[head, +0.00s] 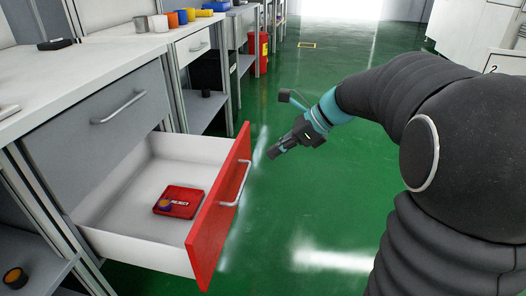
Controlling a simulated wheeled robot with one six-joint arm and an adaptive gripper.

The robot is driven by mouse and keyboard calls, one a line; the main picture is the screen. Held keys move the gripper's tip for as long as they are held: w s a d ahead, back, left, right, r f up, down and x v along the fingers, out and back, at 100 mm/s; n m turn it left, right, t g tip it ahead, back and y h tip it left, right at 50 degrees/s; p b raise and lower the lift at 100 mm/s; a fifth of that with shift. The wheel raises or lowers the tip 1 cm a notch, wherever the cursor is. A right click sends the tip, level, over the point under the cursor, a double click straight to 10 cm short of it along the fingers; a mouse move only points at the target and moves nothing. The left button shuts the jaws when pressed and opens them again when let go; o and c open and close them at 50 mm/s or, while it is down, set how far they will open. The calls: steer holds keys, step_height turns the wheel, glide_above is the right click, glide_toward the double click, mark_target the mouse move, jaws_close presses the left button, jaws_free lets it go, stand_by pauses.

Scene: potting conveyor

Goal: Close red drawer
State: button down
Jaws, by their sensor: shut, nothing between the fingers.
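The red drawer (218,222) is pulled out from the workbench on the left. It has a red front, white inner walls and a silver bar handle (236,184) on the outside. A flat red box (179,201) lies inside with a small round purple and orange item (165,204) at its corner. My gripper (272,153) is shut and empty. It is in the air over the green floor, to the right of the drawer front and apart from it.
A grey closed drawer (115,112) sits above the open one, under the white worktop (75,75). Several cups stand on the far bench. The green floor (320,215) right of the drawer is clear.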

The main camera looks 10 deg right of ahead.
mark_target(229, 170)
steer(key=x, duration=0.3)
steer(key=a+r+b+x, duration=0.1)
steer(key=x, duration=0.6)
steer(key=shift+w+a+b, duration=0.25)
steer(key=shift+a+b, duration=0.05)
steer(key=shift+a, duration=0.1)
steer(key=shift+w+a, duration=0.2)
steer(key=shift+a, duration=0.35)
steer(key=shift+w, duration=0.1)
